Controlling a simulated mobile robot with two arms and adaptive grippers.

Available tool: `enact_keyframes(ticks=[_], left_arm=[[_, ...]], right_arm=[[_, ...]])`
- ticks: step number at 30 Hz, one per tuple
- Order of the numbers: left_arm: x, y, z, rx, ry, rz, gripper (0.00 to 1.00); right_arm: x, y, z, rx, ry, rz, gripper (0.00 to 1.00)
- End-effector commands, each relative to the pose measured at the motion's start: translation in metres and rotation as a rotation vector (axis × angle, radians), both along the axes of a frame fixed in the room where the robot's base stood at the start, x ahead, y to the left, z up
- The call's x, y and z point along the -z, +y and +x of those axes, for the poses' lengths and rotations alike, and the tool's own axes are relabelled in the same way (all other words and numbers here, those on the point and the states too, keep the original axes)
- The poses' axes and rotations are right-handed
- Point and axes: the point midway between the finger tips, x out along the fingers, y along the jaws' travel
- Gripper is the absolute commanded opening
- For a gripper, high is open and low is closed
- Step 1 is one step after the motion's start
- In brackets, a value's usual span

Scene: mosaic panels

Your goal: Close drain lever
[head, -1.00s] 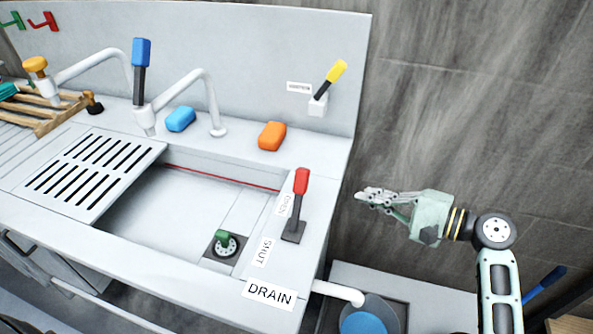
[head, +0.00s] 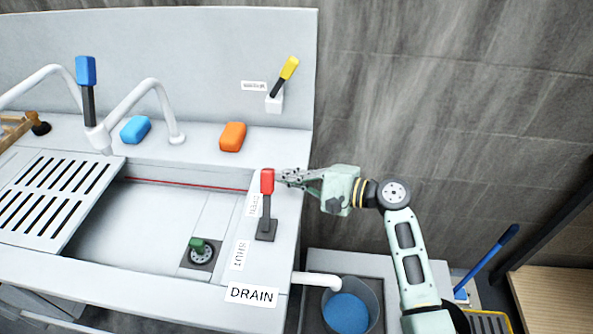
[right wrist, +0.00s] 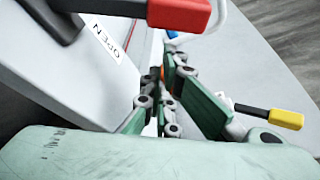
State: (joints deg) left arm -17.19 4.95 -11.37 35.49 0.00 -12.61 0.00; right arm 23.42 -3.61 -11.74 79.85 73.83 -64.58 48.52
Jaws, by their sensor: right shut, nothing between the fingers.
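The drain lever has a red handle (head: 267,181) on a dark stem and base, and stands on the right rim of the sink near the DRAIN label (head: 251,294). Its stem points up. The labels OPEN (right wrist: 105,42) and SHUT (head: 240,255) lie along the rim. My right gripper (head: 282,177) is shut and empty, just right of the red handle at about its height; I cannot tell whether they touch. In the right wrist view the red handle (right wrist: 180,14) is at the top, above the fingers. My left gripper is not in view.
The sink basin (head: 150,215) has a green-topped drain plug (head: 197,246). A blue lever (head: 86,80), white faucets, a blue sponge (head: 135,130), an orange sponge (head: 233,137) and a yellow lever (head: 288,70) are behind. A bucket (head: 372,292) stands below right.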

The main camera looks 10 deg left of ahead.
Motion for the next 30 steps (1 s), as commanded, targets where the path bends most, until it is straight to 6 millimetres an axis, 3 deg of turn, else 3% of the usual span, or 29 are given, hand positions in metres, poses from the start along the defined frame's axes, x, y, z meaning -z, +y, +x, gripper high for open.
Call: enact_keyframes(ticks=[6,18,30], left_arm=[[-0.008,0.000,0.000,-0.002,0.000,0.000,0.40],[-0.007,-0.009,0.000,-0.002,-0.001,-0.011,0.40],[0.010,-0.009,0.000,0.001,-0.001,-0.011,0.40]], right_arm=[[-0.007,0.000,-0.011,-0.001,0.001,0.001,0.00],[-0.006,-0.001,-0.012,0.000,-0.003,0.000,0.00],[-0.017,-0.001,-0.023,0.000,-0.169,0.002,0.00]])
